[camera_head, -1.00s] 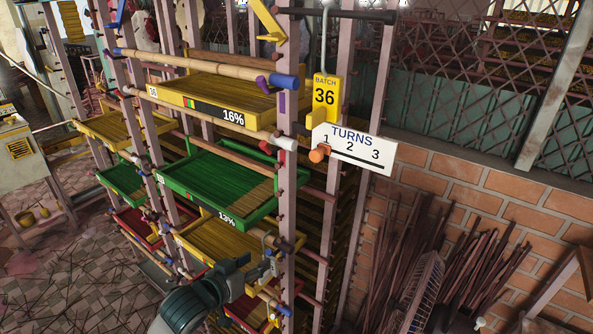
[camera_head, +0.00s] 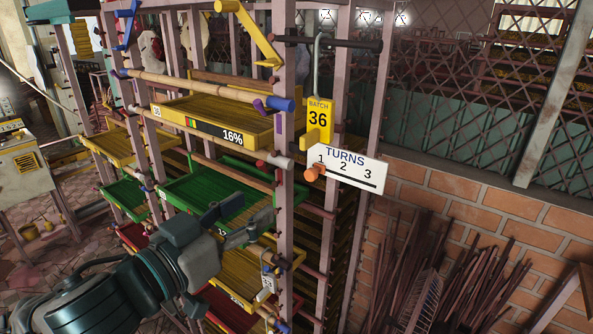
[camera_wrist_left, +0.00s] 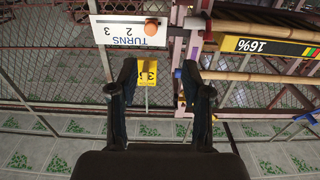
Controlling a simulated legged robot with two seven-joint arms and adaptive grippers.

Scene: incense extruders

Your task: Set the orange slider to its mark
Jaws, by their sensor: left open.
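The orange slider (camera_head: 314,172) is a small round knob at the left end of the dark slot on the white TURNS sign (camera_head: 362,178), just below the number 1. The numbers 2 and 3 stand farther right. In the left wrist view the slider (camera_wrist_left: 152,27) and the sign (camera_wrist_left: 110,28) appear upside down, beyond the fingertips. My left gripper (camera_head: 255,213) is open and empty, in front of the rack, lower and left of the slider and apart from it. Its two spread fingers (camera_wrist_left: 158,75) also show in the wrist view. My right gripper is not seen.
The rack's pink upright (camera_head: 285,130) stands left of the slider. A yellow tray (camera_head: 215,112) and a green tray (camera_head: 200,190) sit on the rack. Sticks (camera_head: 460,270) lean below the sign.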

